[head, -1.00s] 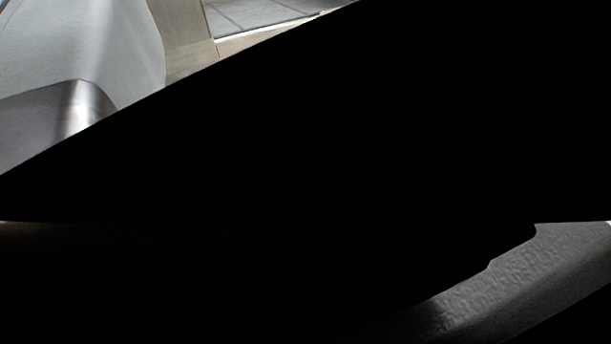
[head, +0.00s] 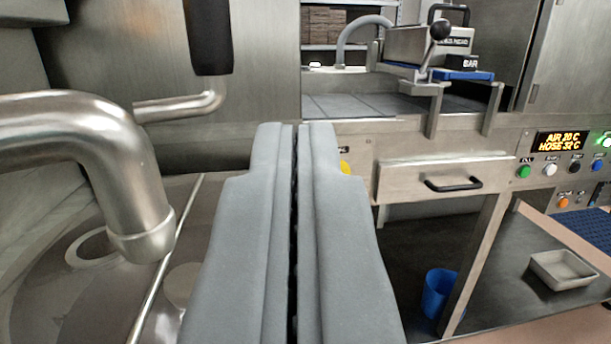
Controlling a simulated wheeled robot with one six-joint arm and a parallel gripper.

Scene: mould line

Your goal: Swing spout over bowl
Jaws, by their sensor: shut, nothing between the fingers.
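The spout (head: 125,185) is a thick bare-metal pipe at the left of the head view. It comes in from the left edge and bends down, its open end low. My gripper (head: 295,130) is in the middle, its two grey fingers side by side and shut with nothing between them. It is to the right of the spout and apart from it in the picture. Below the spout is a large, round, greyish surface (head: 50,310) that may be the bowl; its right part is hidden behind my fingers. A metal rod with a black grip (head: 208,40) stands behind the spout.
A steel drawer (head: 410,180) with a black handle is right of my gripper. A control panel (head: 560,150) with buttons is at far right. Below are a blue cup (head: 438,292) and a pale tray (head: 562,270). A machine (head: 425,50) with a lever stands behind.

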